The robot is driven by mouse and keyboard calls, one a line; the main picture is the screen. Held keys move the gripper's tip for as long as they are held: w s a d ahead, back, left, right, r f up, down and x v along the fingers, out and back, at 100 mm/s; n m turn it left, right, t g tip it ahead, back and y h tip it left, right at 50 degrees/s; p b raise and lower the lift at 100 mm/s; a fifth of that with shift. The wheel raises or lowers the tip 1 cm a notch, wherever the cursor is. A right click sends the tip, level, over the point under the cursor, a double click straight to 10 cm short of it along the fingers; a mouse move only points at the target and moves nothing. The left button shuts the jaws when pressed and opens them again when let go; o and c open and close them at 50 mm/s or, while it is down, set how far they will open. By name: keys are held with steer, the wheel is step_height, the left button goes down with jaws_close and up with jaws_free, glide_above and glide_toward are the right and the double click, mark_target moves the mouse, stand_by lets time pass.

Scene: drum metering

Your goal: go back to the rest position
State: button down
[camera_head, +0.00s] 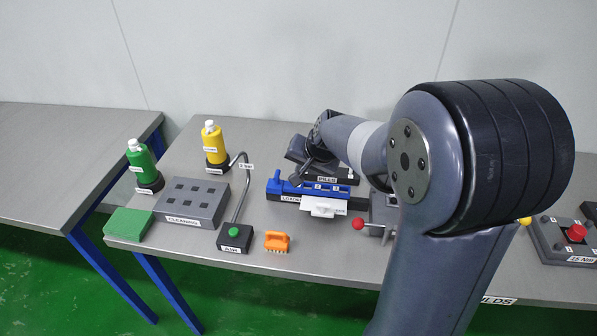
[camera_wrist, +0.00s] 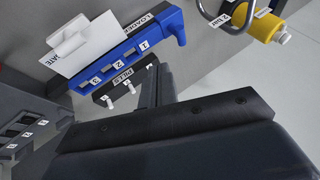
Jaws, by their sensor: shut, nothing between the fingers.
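My gripper (camera_wrist: 158,82) shows in the wrist view as dark fingers rising from a broad dark body at the bottom. The fingers are shut with nothing between them. They are beside the dark PILLS block (camera_wrist: 128,88), which holds small white pieces; I cannot tell the exact gap. In the head view my arm reaches over the table to the back of the blue loader (camera_head: 287,188), and its end is partly hidden behind its own links. The loader also shows in the wrist view (camera_wrist: 118,58).
A white plate (camera_head: 322,207) sits at the loader's front. To its left are an orange brush (camera_head: 277,242), the AIR box (camera_head: 235,238) with a bent pipe, a grey CLEANING block (camera_head: 190,203), a yellow bottle (camera_head: 213,142) and a green bottle (camera_head: 140,158). A red-knobbed lever (camera_head: 358,224) stands right.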

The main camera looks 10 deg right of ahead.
steer(key=shift+v, duration=2.6)
